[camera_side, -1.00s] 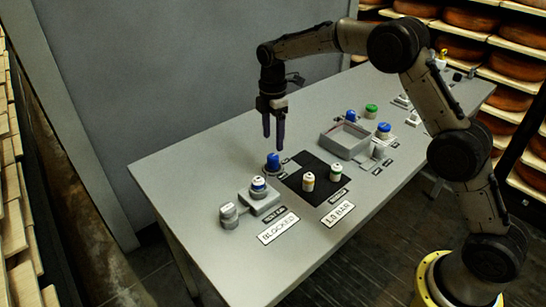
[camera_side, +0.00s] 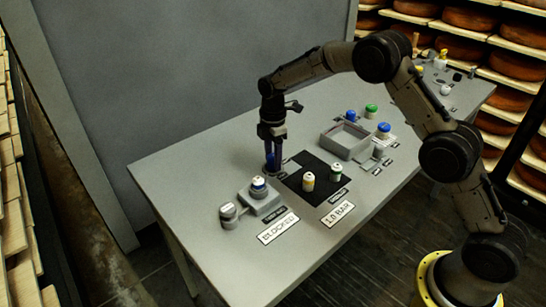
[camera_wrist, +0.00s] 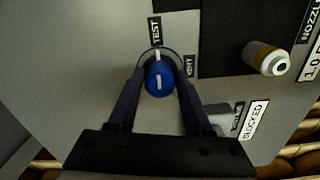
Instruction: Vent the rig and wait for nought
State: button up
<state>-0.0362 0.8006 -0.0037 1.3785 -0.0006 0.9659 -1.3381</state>
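A blue knob (camera_wrist: 158,80) with a white pointer mark stands on the grey bench (camera_side: 180,165). In the wrist view a TEST label (camera_wrist: 155,30) lies beyond it and a VENT label (camera_wrist: 189,66) to its right. The white pointer is toward TEST. My gripper (camera_wrist: 160,76) is low over the knob, with one finger on each side. The fingers look still spread; whether they touch the knob is unclear. In the side view my gripper (camera_side: 272,165) partly hides the knob. A display plate (camera_side: 339,213) reads 1.0 BAR. Another plate (camera_side: 278,228) reads BLOCKED.
A blue-and-white capped piece (camera_side: 258,185) sits on a grey block at the front left. A grey open tray (camera_side: 345,141) and blue and green capped pieces (camera_side: 371,110) are further back.

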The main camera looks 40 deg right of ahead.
grip_shut()
jog(key=shift+m, duration=0.3)
jog(key=m, duration=0.3)
jog(key=shift+m, duration=0.3)
jog(key=m, duration=0.4)
jog(key=shift+m, duration=0.3)
jog(key=m, duration=0.9)
